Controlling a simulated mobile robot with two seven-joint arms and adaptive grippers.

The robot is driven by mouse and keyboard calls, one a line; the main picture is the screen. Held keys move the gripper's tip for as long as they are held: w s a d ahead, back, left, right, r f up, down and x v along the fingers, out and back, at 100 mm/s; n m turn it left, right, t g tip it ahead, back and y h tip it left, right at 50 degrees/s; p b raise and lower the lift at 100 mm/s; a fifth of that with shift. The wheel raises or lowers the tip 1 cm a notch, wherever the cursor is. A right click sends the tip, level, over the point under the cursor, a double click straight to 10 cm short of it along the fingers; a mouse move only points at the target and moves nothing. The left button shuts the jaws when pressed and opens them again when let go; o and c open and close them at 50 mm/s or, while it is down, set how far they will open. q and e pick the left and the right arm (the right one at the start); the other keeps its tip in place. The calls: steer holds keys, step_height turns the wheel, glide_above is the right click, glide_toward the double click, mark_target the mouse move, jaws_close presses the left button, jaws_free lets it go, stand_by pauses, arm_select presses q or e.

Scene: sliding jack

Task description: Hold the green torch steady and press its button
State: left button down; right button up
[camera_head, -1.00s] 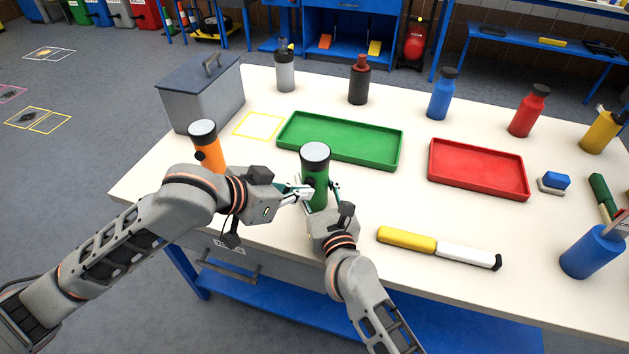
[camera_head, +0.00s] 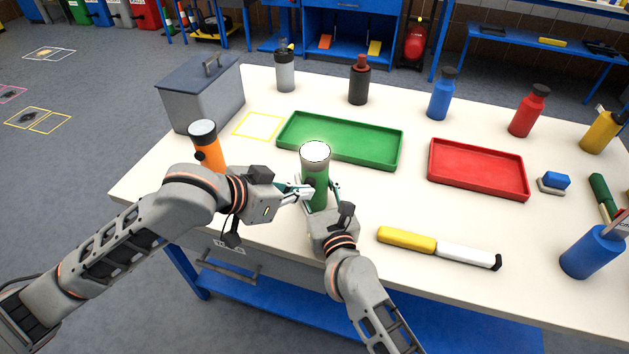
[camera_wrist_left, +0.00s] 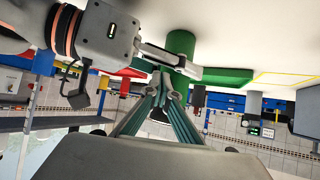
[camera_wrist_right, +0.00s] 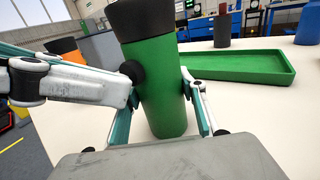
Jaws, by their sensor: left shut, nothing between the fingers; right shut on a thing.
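The green torch (camera_head: 318,190) stands upright on the table, its round top glowing white in the head view. My right gripper (camera_head: 321,192) is shut around the torch's body from the near side. In the right wrist view the torch (camera_wrist_right: 160,85) sits between my right fingers, with a dark round button (camera_wrist_right: 131,72) on its left side. My left gripper (camera_head: 304,192) is shut and empty, its tips at the torch's left side by the button. In the left wrist view its fingertips (camera_wrist_left: 165,82) are together, close to the torch (camera_wrist_left: 180,45); exact contact is hard to see.
An orange torch (camera_head: 208,152) stands to the left, close to my left arm. A green tray (camera_head: 342,160) lies just behind the torch. A red tray (camera_head: 480,190) and a yellow-and-white tool (camera_head: 437,249) lie to the right. A grey box (camera_head: 205,100) stands at the back left.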

arm_select(q)
steer(key=shift+s+a, duration=0.15)
steer(key=shift+s, duration=0.25)
steer(key=shift+s, duration=0.1)
steer(key=s, duration=0.1)
steer(key=s+a, duration=0.1)
steer(key=s, duration=0.1)
steer(key=s+a, duration=0.1)
steer(key=s, duration=0.1)
steer(key=shift+s, duration=0.25)
steer(key=shift+d, duration=0.1)
arm_select(e)
steer(key=o, duration=1.3)
steer(key=shift+o, duration=0.2)
